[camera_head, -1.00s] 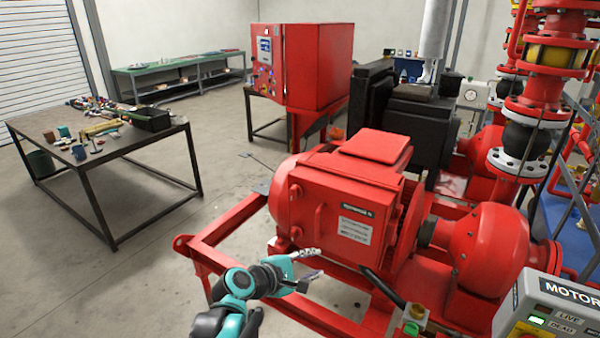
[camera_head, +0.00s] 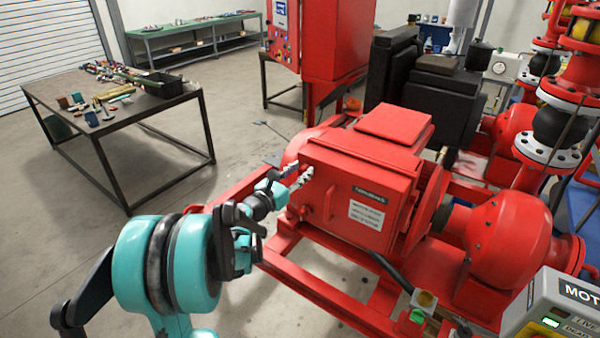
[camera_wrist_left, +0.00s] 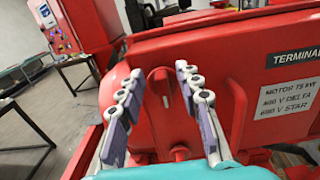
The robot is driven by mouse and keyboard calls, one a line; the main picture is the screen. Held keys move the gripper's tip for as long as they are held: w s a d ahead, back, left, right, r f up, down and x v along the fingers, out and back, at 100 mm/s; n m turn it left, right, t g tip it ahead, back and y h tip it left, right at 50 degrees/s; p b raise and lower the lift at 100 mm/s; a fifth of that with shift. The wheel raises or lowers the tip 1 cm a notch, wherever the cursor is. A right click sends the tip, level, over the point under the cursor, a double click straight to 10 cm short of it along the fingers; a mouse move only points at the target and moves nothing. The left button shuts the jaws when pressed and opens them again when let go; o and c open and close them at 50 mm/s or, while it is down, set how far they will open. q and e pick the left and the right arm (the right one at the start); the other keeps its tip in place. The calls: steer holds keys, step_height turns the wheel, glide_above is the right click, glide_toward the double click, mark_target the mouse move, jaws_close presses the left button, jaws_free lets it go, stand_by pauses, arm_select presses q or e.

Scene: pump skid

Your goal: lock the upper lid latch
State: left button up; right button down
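The red terminal box (camera_head: 400,165) on the motor has its lid (camera_head: 345,195) facing me, with a black label and a white plate. The lid also shows in the left wrist view (camera_wrist_left: 225,70). My left gripper (camera_head: 302,178) is at the lid's upper left edge. In the left wrist view its two fingers (camera_wrist_left: 160,105) are apart, with a red rounded tab (camera_wrist_left: 160,82), apparently the upper latch, between or just beyond them. I cannot tell whether they touch it. The head view hides this latch behind the fingers. A lower round red knob (camera_wrist_left: 180,153) shows below. My right gripper is out of view.
A red raised handle (camera_head: 328,203) stands out from the lid beside the gripper. The red skid frame (camera_head: 330,300) runs below. A motor control box (camera_head: 565,310) is at the lower right. A workbench (camera_head: 120,110) stands left, with clear floor between.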

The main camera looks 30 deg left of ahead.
arm_select(q)
steer(key=shift+w, duration=0.15)
jaws_close()
